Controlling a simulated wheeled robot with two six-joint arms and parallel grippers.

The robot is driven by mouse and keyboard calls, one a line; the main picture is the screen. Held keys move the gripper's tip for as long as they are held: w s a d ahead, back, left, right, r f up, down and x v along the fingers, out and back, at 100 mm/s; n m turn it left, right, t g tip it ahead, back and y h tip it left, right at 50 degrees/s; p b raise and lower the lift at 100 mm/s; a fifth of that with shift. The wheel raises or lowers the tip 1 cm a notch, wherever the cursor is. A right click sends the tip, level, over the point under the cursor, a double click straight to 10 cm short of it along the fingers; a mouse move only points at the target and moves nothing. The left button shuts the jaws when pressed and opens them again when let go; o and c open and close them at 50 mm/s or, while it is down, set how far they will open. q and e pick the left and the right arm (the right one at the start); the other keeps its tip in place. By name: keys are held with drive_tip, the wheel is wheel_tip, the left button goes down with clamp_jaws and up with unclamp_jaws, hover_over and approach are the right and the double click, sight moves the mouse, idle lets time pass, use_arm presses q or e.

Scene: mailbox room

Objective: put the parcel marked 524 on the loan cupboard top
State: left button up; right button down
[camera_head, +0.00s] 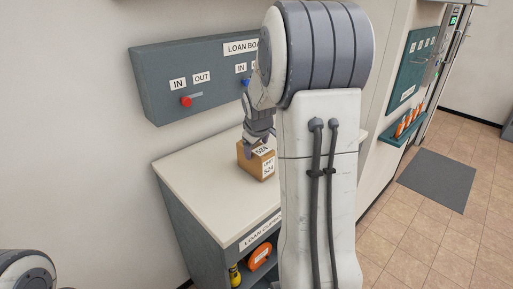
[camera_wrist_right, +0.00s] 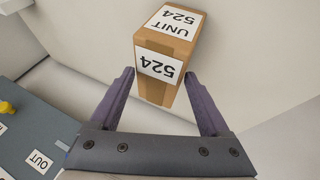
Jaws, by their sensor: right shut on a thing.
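The brown cardboard parcel marked 524 (camera_head: 257,160) is over the front part of the pale loan cupboard top (camera_head: 190,180). I cannot tell for sure whether its base touches the surface. My right gripper (camera_head: 259,141) comes down on it from above and is shut on it, partly hidden by my own arm. In the right wrist view the parcel (camera_wrist_right: 169,62), with its "UNIT 524" labels, sits between the two fingers (camera_wrist_right: 160,84). My left gripper is out of view.
The grey loan board (camera_head: 160,103), with a red lever (camera_head: 187,101) and IN/OUT labels, is on the wall above the cupboard. Orange (camera_head: 260,256) and yellow (camera_head: 234,275) items sit on the shelf below the top. The top's left part is clear. My right arm hides its right part.

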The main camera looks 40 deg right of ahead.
unclamp_jaws()
drive_tip(key=shift+f, duration=0.15)
drive_tip(key=v, duration=1.2)
drive_tip(key=s+a+f+n+g+y, duration=0.1)
drive_tip(key=s+a+f+y, duration=0.15)
drive_tip(key=a, duration=0.75)
drive_tip(key=s+a+f+n+y, duration=0.1)
drive_tip(key=a+f, duration=0.2)
drive_tip(key=a, duration=0.7)
drive_tip(key=s+a+f+n+g, duration=0.1)
drive_tip(key=s+a+f+g, duration=0.1)
drive_tip(key=s+a, duration=0.5)
drive_tip(key=s+a+f+n+g+y, duration=0.1)
drive_tip(key=s+a+f, duration=0.4)
drive_tip(key=s, duration=0.6)
drive_tip(key=shift+s+a+n+g, duration=0.25)
drive_tip(key=shift+a+n+g, duration=0.4)
drive_tip(key=shift+a, duration=0.3)
